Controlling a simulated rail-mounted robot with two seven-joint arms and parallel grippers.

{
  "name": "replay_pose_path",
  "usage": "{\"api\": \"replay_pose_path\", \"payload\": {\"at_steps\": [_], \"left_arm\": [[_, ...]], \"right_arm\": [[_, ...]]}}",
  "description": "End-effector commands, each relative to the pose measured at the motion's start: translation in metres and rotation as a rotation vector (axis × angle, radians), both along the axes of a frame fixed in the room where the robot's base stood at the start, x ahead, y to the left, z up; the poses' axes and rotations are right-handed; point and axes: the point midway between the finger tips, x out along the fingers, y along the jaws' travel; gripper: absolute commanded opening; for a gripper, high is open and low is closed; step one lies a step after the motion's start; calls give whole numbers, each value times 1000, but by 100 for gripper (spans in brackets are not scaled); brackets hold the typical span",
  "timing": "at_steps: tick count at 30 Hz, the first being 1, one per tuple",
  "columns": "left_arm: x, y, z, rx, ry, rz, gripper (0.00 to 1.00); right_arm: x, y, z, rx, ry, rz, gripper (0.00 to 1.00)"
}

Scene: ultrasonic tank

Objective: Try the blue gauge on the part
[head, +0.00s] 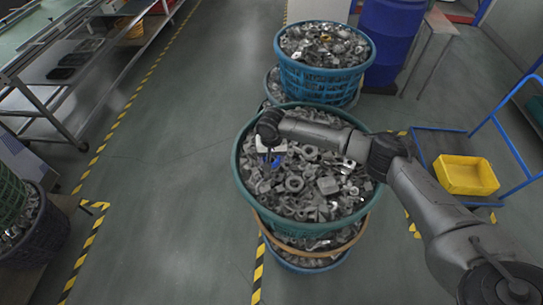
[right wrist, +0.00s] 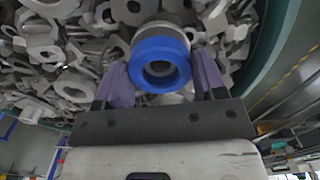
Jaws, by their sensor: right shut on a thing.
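The blue gauge (right wrist: 160,47) shows in the right wrist view as a thick ring with an open bore, between the purple fingers of my right gripper (right wrist: 162,80). The fingers are shut on it from both sides. A grey round piece (right wrist: 166,17) is right behind the ring; I cannot tell whether it belongs to the gauge or is a separate part. In the head view my right gripper (head: 270,157) is over the left side of a green basket (head: 240,175) full of grey metal parts (head: 320,190); only a bit of blue shows there. My left gripper is out of view.
A blue basket (head: 318,82) of metal parts stands behind the green one. A blue drum (head: 392,40) is at the back. A yellow bin (head: 466,175) sits on a blue-framed cart at right. Shelving (head: 75,65) stands at left. The floor between is clear.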

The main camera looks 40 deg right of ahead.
Motion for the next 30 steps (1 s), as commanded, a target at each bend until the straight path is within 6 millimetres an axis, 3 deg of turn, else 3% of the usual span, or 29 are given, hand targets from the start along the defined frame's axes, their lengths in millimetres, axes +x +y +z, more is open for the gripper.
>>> {"api": "replay_pose_path", "payload": {"at_steps": [30], "left_arm": [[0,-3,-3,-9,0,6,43]], "right_arm": [[0,0,-13,-1,-1,0,33]]}}
